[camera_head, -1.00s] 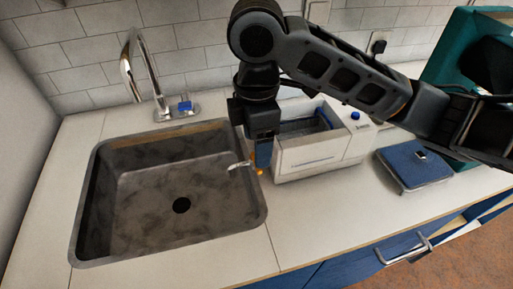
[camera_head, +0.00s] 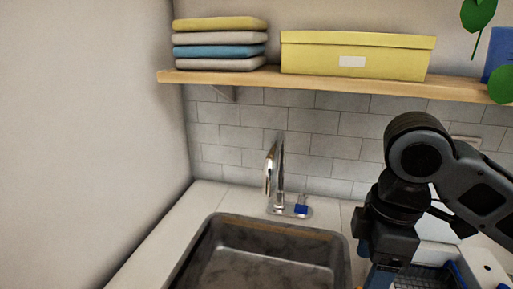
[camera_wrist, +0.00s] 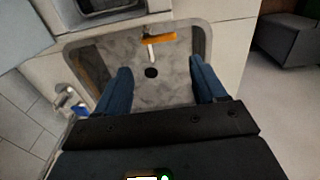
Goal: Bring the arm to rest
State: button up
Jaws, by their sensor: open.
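My gripper (camera_wrist: 161,70) is open in the wrist view, its two blue fingers apart with nothing held between them. Beyond the fingers lies the grey sink (camera_wrist: 183,38) with its dark round drain. An orange thing (camera_wrist: 158,39) with a short pale part shows near the sink's rim; what it is I cannot tell. In the head view my arm is at the right, bent down at the wrist, and the fingertips are cut off by the lower edge. The sink (camera_head: 215,240) is left of it.
A chrome tap (camera_head: 270,175) with a blue piece (camera_head: 301,209) at its base stands behind the sink. A wooden shelf (camera_head: 300,84) above carries folded cloths (camera_head: 220,45) and a yellow box (camera_head: 355,55). A wall stands at the left. Counter shows around the sink.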

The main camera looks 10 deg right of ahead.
jog(key=w+a+r+m+t+y, duration=0.2)
jog(key=a+r+m+t+y, duration=0.25)
jog(key=a, duration=0.75)
jog(key=w+a+r+m+t+y, duration=0.1)
jog(key=w+a+m+t+y, duration=0.15)
jog(key=a+t+y, duration=0.6)
jog(key=s+d+f+m+t+h, duration=0.1)
jog(key=s+d+f+m+h, duration=0.4)
jog(key=s, duration=0.3)
jog(key=s+d+f+m+t+h, duration=0.1)
jog(key=s+d+f+m+h, duration=0.2)
jog(key=s+f+m+h, duration=0.3)
jog(key=s+d+n, duration=0.1)
jog(key=s+d, duration=0.2)
jog(key=s, duration=0.4)
jog(key=s+d+n+h, duration=0.1)
jog(key=s+d+n, duration=0.1)
jog(key=s+d, duration=0.2)
jog(key=s+d+n+h, duration=0.1)
jog(key=s+d, duration=0.3)
jog(key=s, duration=0.5)
jog(key=shift+s+f, duration=0.2)
jog(key=shift+s, duration=0.2)
jog(key=shift+d, duration=0.1)
